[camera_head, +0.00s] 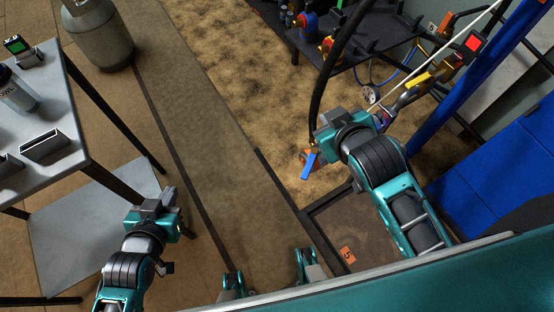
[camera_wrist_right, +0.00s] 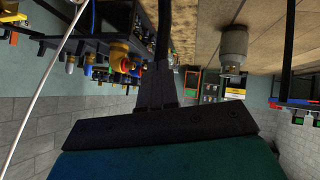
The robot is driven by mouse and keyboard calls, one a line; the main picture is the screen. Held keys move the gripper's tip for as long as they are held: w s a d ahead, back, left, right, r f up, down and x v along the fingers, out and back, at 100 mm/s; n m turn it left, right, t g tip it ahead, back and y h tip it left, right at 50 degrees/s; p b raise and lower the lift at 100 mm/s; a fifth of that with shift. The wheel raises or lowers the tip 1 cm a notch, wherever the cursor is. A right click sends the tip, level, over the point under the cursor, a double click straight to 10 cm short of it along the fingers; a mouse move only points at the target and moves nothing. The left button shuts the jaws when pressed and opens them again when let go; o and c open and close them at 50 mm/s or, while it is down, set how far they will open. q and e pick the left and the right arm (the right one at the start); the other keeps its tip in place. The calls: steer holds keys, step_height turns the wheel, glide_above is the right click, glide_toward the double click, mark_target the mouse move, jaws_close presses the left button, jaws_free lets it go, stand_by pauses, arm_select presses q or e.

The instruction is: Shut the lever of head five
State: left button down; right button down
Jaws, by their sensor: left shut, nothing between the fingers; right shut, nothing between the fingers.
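A blue lever (camera_head: 309,165) with an orange part beside it shows low in the head view, at the lower end of a black hose (camera_head: 317,100). My right gripper (camera_head: 322,128) is shut and empty just above that lever, close to the hose; I cannot tell whether it touches. A yellow lever (camera_head: 418,79) sits on fittings further right. An orange tag marked 5 (camera_head: 348,255) lies on the brown platform below. In the right wrist view my gripper's dark fingers (camera_wrist_right: 157,80) point away, with no lever clear. My left gripper (camera_head: 168,200) is shut and empty, away at lower left.
A grey table (camera_head: 90,165) with small devices stands at the left, and a metal cylinder (camera_head: 98,35) behind it. A dark rack (camera_head: 375,45) with coloured fittings is at the back. A blue post (camera_head: 470,85) and a pale line run at the right. The middle floor is clear.

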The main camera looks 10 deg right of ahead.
steer(key=w+a+r+n+t+y, duration=0.6)
steer(key=w+a+r+n+t, duration=0.35)
steer(key=a+r, duration=0.5)
steer(key=s+a+n+g+y, duration=0.3)
steer(key=a+n+g+y, duration=0.4)
steer(key=a+n, duration=0.25)
steer(key=s+a+n+g+y, duration=0.3)
steer(key=a+n+g+y, duration=0.4)
steer(key=n, duration=0.4)
steer(key=n+g+h, duration=0.8)
steer(key=n+h, duration=0.5)
steer(key=h, duration=1.1)
glide_toward(309, 164)
steer(key=a+f, duration=0.4)
steer(key=f, duration=0.3)
steer(key=shift+s+d+r+p, duration=0.1)
steer(key=shift+s+d+p, duration=0.15)
steer(key=shift+d, duration=0.4)
steer(key=shift+s+d+r+p, duration=0.1)
steer(key=shift+s+d, duration=0.15)
steer(key=shift+d, duration=0.4)
steer(key=shift+s+d+r+p, duration=0.1)
steer(key=shift+s+d+p, duration=0.15)
steer(key=shift+d, duration=0.4)
